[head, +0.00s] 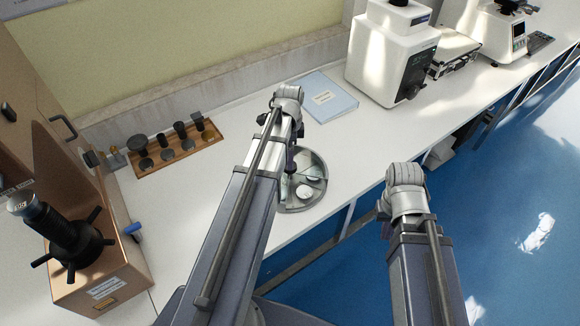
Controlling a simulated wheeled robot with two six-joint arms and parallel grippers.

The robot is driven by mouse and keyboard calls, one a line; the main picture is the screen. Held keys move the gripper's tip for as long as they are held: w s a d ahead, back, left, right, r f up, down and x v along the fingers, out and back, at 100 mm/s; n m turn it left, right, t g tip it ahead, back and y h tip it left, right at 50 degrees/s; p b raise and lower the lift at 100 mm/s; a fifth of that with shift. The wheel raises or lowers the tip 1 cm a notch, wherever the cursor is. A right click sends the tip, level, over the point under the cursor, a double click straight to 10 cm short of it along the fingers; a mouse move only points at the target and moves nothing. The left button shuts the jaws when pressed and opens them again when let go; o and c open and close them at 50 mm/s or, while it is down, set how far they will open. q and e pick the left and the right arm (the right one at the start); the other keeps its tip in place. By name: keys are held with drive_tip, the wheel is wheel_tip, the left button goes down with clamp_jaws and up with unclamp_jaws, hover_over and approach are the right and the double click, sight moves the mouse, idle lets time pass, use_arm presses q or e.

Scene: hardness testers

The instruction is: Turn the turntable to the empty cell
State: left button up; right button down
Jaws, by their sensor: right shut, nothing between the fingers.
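The turntable (318,160) is a round, shiny metal disc at the front edge of the white bench. It holds pale round pieces (308,191) in its cells. My left arm crosses its left side and hides that part, so I cannot tell which cell is empty. A small dark upright part stands over the disc beside my arm. My left gripper is hidden behind its own arm. My right gripper (384,214) shows only as a small dark part beside its arm, right of the turntable and apart from it, past the bench edge. It is shut and empty.
A copper-coloured tester (88,270) with a dark spoked handwheel stands at the left. A wooden rack (178,148) with several dark pieces lies behind. A pale blue folder (328,97) and a white tester (385,50) stand farther right. Bench around the folder is clear.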

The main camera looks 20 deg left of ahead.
sight(290, 172)
use_arm(q)
wheel_tip(290, 172, down, 5)
drive_tip(key=b, duration=0.3)
drive_tip(key=shift+r+b, duration=0.15)
drive_tip(key=shift+b, duration=0.2)
clamp_jaws()
idle(0.4)
